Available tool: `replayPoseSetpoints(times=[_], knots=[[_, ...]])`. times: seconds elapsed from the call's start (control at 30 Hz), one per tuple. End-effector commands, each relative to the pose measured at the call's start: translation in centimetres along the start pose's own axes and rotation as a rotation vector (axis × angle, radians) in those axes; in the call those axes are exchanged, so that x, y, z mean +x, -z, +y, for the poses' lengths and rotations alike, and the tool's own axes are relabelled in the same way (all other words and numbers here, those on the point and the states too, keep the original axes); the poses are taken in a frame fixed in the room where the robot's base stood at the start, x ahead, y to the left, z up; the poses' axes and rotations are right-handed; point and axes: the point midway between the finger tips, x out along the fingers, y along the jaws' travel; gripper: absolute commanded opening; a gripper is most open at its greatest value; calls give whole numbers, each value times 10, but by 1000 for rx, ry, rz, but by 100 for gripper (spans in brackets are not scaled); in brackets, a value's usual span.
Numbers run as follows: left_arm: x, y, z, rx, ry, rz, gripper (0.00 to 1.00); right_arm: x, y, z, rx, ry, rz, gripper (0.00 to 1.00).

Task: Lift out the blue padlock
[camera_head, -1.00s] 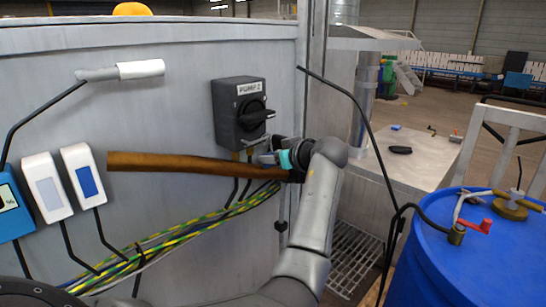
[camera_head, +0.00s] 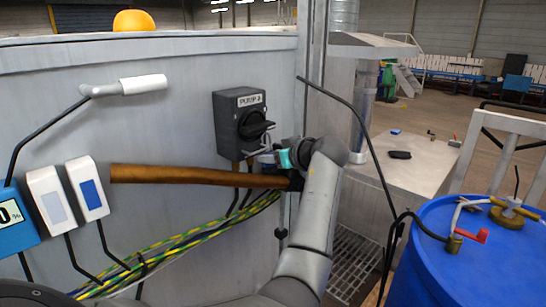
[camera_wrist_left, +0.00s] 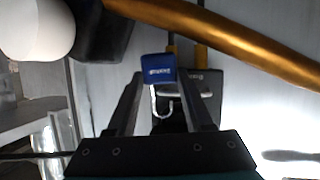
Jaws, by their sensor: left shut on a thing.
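The blue padlock (camera_wrist_left: 158,68) sits between the fingers of my left gripper (camera_wrist_left: 158,85) in the left wrist view. Its silver shackle (camera_wrist_left: 161,112) is a hook with one free end, close to the metal hasp (camera_wrist_left: 185,93) of the switch. I cannot tell whether the shackle still passes through the hasp. In the head view my left gripper (camera_head: 281,159) is just below and right of the dark grey switch box (camera_head: 230,125), shut on the padlock (camera_head: 266,158), which is small and partly hidden there. My right gripper is not in view.
A brown pipe (camera_head: 190,175) runs close below the switch and my gripper. Yellow-green cables (camera_head: 190,233) run under it along the grey wall (camera_head: 170,55). A black cable (camera_head: 345,97) hangs to the right. A blue barrel (camera_head: 430,270) stands at lower right.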

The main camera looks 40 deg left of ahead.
Motion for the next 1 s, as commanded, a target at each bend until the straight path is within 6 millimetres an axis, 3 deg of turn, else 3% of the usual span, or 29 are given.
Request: replayPoseSetpoints(times=[1.0], knots=[[-6,3,2,1,-2,1,0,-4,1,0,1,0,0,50]])
